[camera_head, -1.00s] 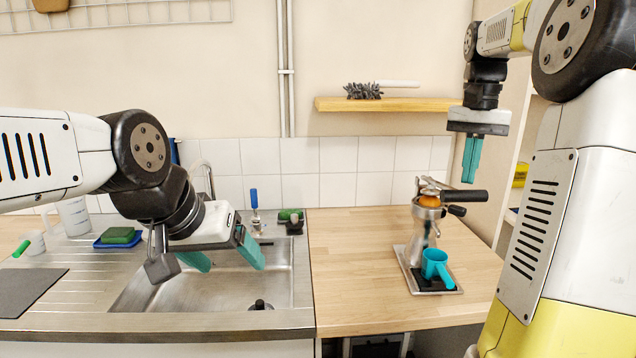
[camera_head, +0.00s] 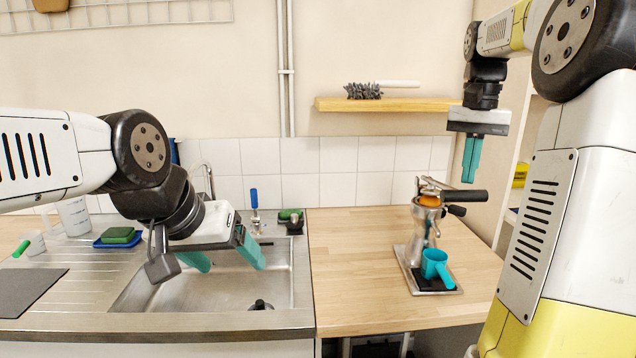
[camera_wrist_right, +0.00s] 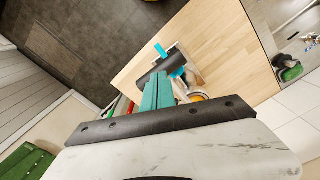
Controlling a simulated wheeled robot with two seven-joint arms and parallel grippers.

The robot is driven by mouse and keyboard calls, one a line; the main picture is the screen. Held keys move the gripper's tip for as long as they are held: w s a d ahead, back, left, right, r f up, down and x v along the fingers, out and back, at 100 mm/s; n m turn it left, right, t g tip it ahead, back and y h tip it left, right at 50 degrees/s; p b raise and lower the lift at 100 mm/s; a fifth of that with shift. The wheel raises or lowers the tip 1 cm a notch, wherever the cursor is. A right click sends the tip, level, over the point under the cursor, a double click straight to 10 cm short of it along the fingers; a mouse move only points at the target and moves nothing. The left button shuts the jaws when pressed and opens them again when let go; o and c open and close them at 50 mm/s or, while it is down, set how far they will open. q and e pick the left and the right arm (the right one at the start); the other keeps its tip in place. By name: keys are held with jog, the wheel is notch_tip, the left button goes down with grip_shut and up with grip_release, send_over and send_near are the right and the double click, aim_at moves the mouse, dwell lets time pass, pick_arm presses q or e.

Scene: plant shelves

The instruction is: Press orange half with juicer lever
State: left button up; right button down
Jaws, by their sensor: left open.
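The metal juicer (camera_head: 421,232) stands on a tray (camera_head: 405,262) on the wooden counter. An orange half (camera_head: 429,200) sits in its top, under the raised lever mechanism. The lever's black handle (camera_head: 470,196) points right, roughly level. A turquoise cup (camera_head: 435,265) stands under the juicer; its handle also shows in the right wrist view (camera_wrist_right: 160,49). My right gripper (camera_head: 469,181) points down with its fingers together, just above the lever handle. I cannot tell whether it touches the handle. In the right wrist view its fingers (camera_wrist_right: 157,92) hold nothing. My left gripper (camera_head: 227,266) is open and empty over the sink.
The steel sink (camera_head: 200,292) lies left of the wooden counter (camera_head: 350,270). A wooden shelf (camera_head: 400,104) with a grey brush (camera_head: 363,91) hangs above the counter. A blue-handled brush (camera_head: 254,200) stands behind the sink. The counter left of the juicer is clear.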

aim_at(465, 193)
jog(key=shift+f, duration=0.15)
dwell(0.5)
jog(key=shift+f, duration=2.65)
jog(key=shift+r, duration=2.05)
jog(key=shift+r, duration=0.1)
jog(key=shift+r, duration=2.9)
jog(key=s+a+f+n+t+y, duration=0.1)
jog(key=s+a+f+n+t, duration=0.1)
jog(key=s+a+f, duration=0.4)
jog(key=s+a+f+n+t+y, duration=0.1)
jog(key=s+a+f+n+t, duration=0.2)
jog(key=s+a+f, duration=0.4)
jog(key=s+a+t, duration=0.1)
jog(key=s+a, duration=0.2)
jog(key=s, duration=0.1)
jog(key=shift+s+a+f+n, duration=0.2)
jog(key=shift+s+a+n, duration=0.1)
jog(key=shift+s+a, duration=0.1)
